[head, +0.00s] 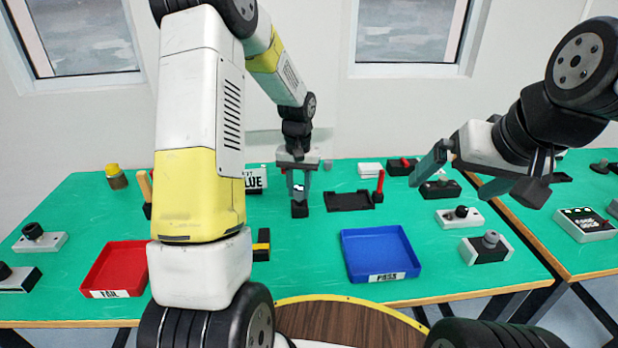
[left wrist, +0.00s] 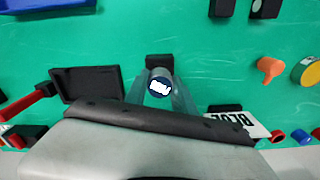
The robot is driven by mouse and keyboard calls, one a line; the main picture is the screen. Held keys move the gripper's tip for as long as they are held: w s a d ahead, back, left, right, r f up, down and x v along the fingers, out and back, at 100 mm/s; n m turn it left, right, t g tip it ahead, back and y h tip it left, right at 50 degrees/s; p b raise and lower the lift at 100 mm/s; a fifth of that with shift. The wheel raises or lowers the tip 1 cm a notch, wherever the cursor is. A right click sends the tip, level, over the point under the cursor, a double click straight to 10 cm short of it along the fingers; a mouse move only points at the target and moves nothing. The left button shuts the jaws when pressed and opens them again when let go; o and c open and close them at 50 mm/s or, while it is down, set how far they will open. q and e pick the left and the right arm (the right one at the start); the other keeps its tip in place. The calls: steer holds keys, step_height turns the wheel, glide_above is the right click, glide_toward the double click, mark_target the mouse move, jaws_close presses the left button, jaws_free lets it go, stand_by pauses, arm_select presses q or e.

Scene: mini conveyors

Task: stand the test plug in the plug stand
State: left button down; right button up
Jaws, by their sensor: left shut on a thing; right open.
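My left gripper (head: 299,186) points straight down near the middle back of the green table. It is shut on the test plug (head: 298,188), whose dark round top with a white mark shows between the fingers in the left wrist view (left wrist: 159,86). A small black block, seemingly the plug stand (head: 299,209), is directly below the fingers; its edge also shows behind the plug in the left wrist view (left wrist: 159,61). The plug's lower end is hidden, so I cannot tell whether it is in the block. My right gripper (head: 482,178) is open and empty above the table's right side.
A black tray (head: 348,201) lies just right of the block. A blue PASS tray (head: 381,254) is in front, and a red FAIL tray (head: 114,270) is at left. A BLUE sign (head: 256,180) stands left of the gripper. Several button boxes stand at right.

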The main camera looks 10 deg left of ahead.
mark_target(299, 188)
arm_select(q)
steer(key=shift+f, duration=1.3)
stand_by(0.4)
steer(key=c, duration=1)
jaws_free()
steer(key=shift+o, duration=0.2)
steer(key=shift+r, duration=3.95)
